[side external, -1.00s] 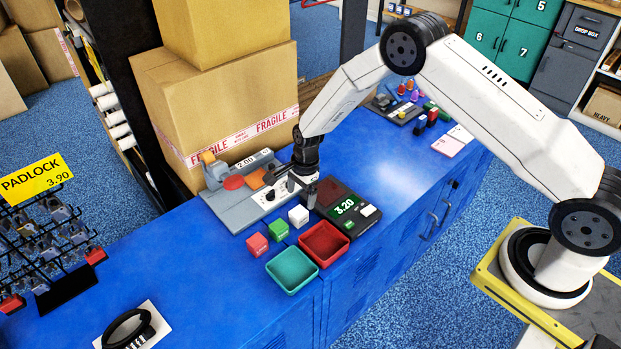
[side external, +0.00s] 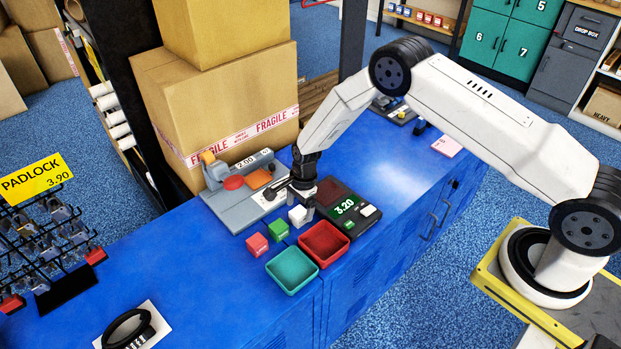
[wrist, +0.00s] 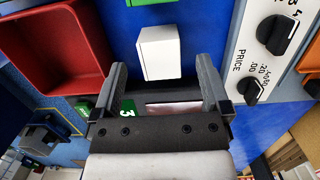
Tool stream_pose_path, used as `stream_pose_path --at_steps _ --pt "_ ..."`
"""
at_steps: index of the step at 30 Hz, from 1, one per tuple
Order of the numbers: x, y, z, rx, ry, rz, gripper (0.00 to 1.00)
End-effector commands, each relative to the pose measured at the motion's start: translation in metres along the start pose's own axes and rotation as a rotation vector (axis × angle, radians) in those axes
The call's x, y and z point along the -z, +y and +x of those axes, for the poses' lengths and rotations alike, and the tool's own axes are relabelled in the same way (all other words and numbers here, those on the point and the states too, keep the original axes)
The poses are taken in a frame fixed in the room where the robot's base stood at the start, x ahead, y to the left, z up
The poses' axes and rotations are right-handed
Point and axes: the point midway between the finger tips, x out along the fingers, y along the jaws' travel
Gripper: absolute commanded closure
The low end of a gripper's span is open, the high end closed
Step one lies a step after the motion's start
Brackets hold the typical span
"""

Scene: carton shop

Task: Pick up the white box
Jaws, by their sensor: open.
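The white box (side external: 296,216) is a small cube on the blue counter, between the green box (side external: 278,230) and the scale. It also shows in the wrist view (wrist: 160,52), ahead of the fingers and roughly centred between them. My gripper (side external: 303,203) is just above and beside the white box, pointing down. In the wrist view my gripper (wrist: 168,88) is open, with one finger on each side and nothing between the tips. In the side view the fingers partly cover the box; I cannot tell whether they touch it.
A red tray (side external: 346,236) and a teal tray (side external: 270,262) stand close in front. A red box (side external: 257,244) is left of the green one. A dark scale (side external: 362,222) reading 3.20 is at right, and a grey machine with knobs (side external: 228,210) is behind.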

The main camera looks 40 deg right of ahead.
Motion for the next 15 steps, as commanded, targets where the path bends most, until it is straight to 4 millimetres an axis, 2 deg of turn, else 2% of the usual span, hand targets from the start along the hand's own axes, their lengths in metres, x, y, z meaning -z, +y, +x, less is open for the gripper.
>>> stream_pose_path --at_steps 6,15 --pt "0.000 -0.001 0.023 0.001 0.000 0.000 0.03" --pt "0.000 -0.001 0.032 0.004 0.000 -0.001 0.03"
